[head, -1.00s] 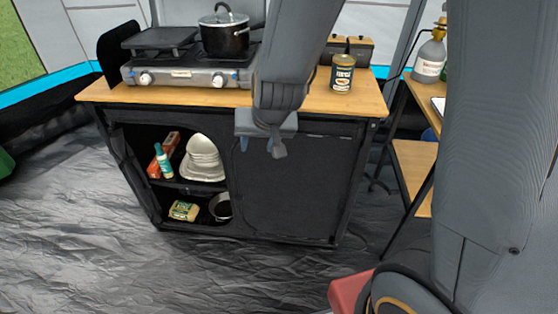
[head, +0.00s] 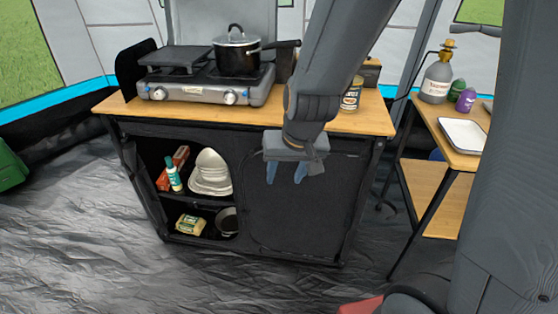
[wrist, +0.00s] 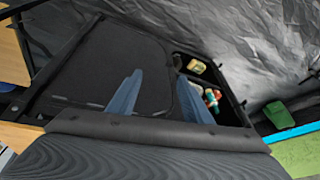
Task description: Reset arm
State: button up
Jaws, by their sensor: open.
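My gripper (head: 286,172) hangs pointing down in front of the black fabric door of the kitchen cabinet (head: 310,215). Its two blue fingers are apart with nothing between them. In the wrist view my gripper (wrist: 162,95) shows both blue fingers spread, with the dark door panel beyond them. My arm covers part of the worktop (head: 235,117) and part of a labelled can (head: 352,96).
A stove (head: 190,88) with a black pot (head: 237,54) stands on the worktop. The open shelves hold stacked bowls (head: 210,173), a teal bottle (head: 174,175) and a yellow packet (head: 190,224). A side table at right holds a white tray (head: 462,135) and a grey bottle (head: 436,78).

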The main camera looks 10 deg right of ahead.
jog(key=s+d+r+g+h, duration=0.1)
jog(key=s+d+r+g, duration=0.1)
jog(key=s+d, duration=0.5)
jog(key=s+g, duration=0.1)
jog(key=s, duration=0.3)
jog(key=shift+s+d+n+g, duration=0.2)
jog(key=shift+s+n+g, duration=0.1)
jog(key=shift+n+g, duration=0.1)
jog(key=shift+c, duration=0.4)
dwell(0.4)
